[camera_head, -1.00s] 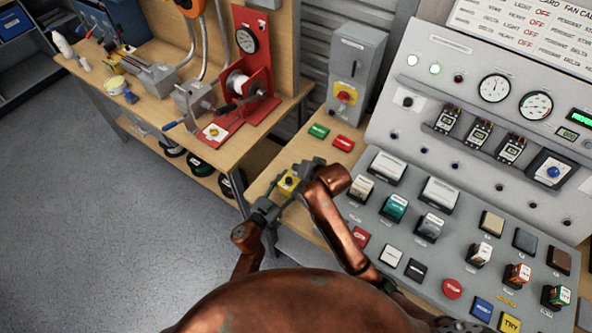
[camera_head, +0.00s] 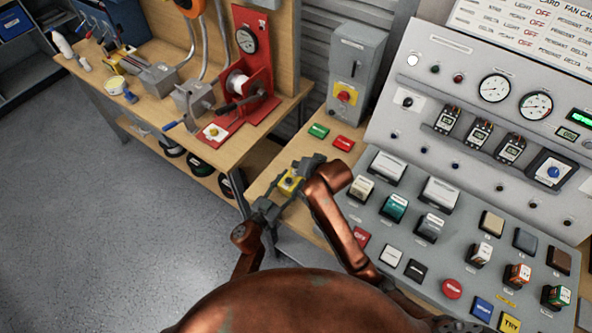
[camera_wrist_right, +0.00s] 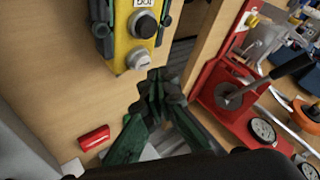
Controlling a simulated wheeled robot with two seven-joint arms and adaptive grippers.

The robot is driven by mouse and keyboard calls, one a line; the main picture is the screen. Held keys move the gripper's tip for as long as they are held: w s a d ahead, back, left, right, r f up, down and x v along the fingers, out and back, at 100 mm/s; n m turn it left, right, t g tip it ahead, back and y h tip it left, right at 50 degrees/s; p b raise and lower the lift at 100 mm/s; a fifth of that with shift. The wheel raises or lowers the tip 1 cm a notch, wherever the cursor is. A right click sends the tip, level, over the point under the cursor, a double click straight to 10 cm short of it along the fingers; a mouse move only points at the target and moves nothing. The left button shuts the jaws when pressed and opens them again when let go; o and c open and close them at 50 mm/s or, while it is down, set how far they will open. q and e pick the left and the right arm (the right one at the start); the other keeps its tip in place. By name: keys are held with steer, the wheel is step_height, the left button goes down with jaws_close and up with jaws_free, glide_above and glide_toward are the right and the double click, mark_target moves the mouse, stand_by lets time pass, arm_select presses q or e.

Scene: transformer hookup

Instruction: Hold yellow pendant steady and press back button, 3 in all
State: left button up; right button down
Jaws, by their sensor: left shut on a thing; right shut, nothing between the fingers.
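The yellow pendant (camera_head: 288,182) is above the wooden bench, gripped by my left gripper (camera_head: 280,192). The right wrist view shows its yellow face (camera_wrist_right: 127,45) closer, with a black button (camera_wrist_right: 144,26), a grey button (camera_wrist_right: 138,59) and a small white label above them. Dark left fingers (camera_wrist_right: 103,25) clasp the pendant from its sides. My right gripper (camera_wrist_right: 155,88) is shut and empty, its tips just below the grey button in that view; I cannot tell if they touch it. In the head view my right gripper (camera_head: 312,163) is beside the pendant, partly hiding it.
The sloped control panel (camera_head: 375,215) with many buttons stands to the right. Green (camera_head: 318,131) and red (camera_head: 343,143) plates lie on the bench behind the pendant. A grey switch box (camera_head: 352,65) stands at the back. A red winder (camera_head: 245,100) is on the left bench.

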steer(key=shift+r, duration=2.5)
step_height(320, 180, up, 4)
steer(key=shift+f, duration=0.1)
stand_by(0.4)
steer(key=shift+f, duration=0.1)
steer(key=shift+f, duration=4.3)
steer(key=shift+f, duration=0.1)
